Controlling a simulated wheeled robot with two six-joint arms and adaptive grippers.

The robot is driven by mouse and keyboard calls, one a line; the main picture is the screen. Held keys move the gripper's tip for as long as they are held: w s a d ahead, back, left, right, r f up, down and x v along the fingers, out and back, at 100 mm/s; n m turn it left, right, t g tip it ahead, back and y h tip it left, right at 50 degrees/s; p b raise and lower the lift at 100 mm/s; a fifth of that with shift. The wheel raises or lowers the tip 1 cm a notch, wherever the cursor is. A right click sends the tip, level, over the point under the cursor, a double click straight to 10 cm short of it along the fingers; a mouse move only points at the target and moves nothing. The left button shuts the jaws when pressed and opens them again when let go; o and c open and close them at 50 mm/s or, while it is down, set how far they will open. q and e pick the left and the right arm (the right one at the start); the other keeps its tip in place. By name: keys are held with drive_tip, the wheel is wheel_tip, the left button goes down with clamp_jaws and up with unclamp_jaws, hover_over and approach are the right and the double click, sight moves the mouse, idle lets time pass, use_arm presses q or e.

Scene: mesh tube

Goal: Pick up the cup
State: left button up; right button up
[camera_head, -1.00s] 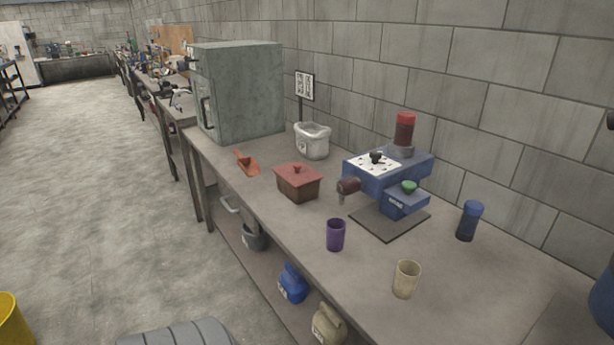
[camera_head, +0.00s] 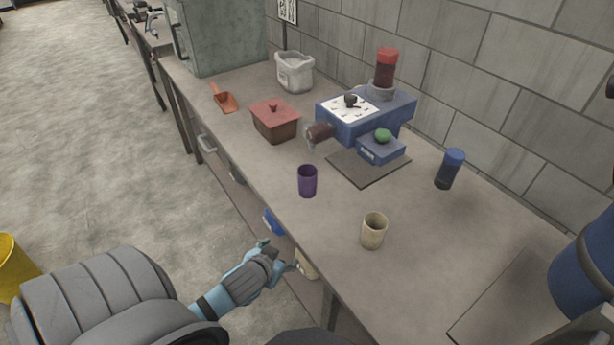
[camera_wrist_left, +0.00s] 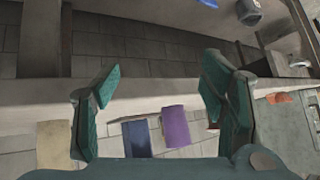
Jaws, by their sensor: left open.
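A purple cup (camera_head: 307,181) stands upright near the table's front edge, and a beige cup (camera_head: 373,231) stands to its right. A blue cup-like container with a dark lower part (camera_head: 450,169) stands farther back. My left gripper (camera_head: 279,257) is low in front of the table edge, apart from the cups. In the left wrist view my left gripper (camera_wrist_left: 162,70) is open and empty. There the purple cup (camera_wrist_left: 175,127), the blue container (camera_wrist_left: 137,138) and the beige cup (camera_wrist_left: 53,144) show beyond the fingers. My right gripper is out of view.
A large blue cylinder (camera_head: 590,260) is at right. The table's front edge lies between my gripper and the cups.

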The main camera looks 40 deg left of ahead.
use_arm(q)
wheel_tip(320, 180, up, 6)
drive_tip(key=w+f+t, duration=0.1)
drive_tip(key=w, duration=0.1)
drive_tip(key=t, duration=0.4)
approach(304, 187)
drive_tip(key=shift+n, duration=0.3)
drive_tip(key=b+x, duration=0.3)
drive_tip(key=x, duration=1)
drive_tip(key=shift+a+f+b, duration=0.1)
drive_tip(key=shift+a+b, duration=0.05)
drive_tip(key=shift+b, duration=0.2)
drive_tip(key=c, duration=1.3)
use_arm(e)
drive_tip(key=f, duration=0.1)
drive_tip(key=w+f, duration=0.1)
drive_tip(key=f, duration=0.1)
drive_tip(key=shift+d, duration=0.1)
